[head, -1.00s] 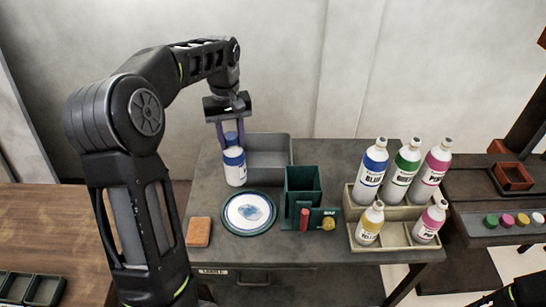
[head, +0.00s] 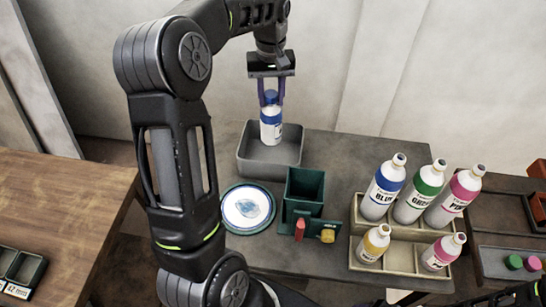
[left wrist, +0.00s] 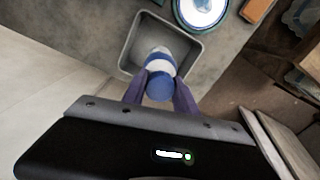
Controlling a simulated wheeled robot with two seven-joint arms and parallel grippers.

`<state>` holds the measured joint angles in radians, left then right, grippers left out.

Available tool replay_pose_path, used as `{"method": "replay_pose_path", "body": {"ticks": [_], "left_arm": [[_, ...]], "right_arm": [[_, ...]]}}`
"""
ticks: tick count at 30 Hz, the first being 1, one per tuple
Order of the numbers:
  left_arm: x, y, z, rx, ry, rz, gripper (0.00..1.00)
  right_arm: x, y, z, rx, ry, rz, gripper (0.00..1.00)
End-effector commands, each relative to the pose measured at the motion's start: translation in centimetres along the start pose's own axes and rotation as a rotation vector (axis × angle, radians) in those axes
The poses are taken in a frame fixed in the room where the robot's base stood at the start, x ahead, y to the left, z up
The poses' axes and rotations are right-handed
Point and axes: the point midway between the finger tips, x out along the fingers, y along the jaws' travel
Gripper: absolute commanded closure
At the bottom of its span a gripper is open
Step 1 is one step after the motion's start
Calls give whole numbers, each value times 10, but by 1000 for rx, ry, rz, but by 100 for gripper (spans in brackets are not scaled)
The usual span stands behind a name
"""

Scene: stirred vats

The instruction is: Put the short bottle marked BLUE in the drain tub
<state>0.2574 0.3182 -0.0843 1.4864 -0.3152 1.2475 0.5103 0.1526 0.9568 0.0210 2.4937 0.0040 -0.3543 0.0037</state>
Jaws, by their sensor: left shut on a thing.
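The short bottle (head: 271,131), white with a blue band and blue cap, is upright in my left gripper (head: 270,97). The gripper is shut on it near the cap. The bottle is over the grey drain tub (head: 257,168) at the back of the table, its lower part overlapping the tub's opening in the head view. In the left wrist view the bottle (left wrist: 160,62) is in front of the tub (left wrist: 198,62), inside its outline. I cannot tell if the bottle touches the tub floor. The label's writing is not readable. My right gripper is not clearly in view.
A dish with a blue smear (head: 247,208) and a green box (head: 304,190) stand in front of the tub. A rack (head: 398,262) at the right holds several bottles, including a tall one marked BLUE (head: 383,187). A wooden table (head: 50,195) is at the left.

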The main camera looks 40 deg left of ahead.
Motion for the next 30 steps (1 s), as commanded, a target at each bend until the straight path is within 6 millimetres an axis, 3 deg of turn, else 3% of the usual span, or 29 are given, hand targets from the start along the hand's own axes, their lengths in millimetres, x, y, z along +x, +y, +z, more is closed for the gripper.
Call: {"method": "replay_pose_path", "body": {"ticks": [5, 14, 25, 30], "left_arm": [[10, 0, 0, 0, -1, -1, 100], [57, 0, -1, 1, -1, 0, 100], [64, 0, -1, 0, 1, 0, 100], [82, 0, -1, 1, -3, -2, 100]], "right_arm": [[-2, -1, 0, 0, 0, 0, 51], [-9, -3, 1, 2, -2, 3, 51], [-9, -3, 1, 2, -2, 3, 51], [-14, -4, 1, 3, -3, 4, 51]]}}
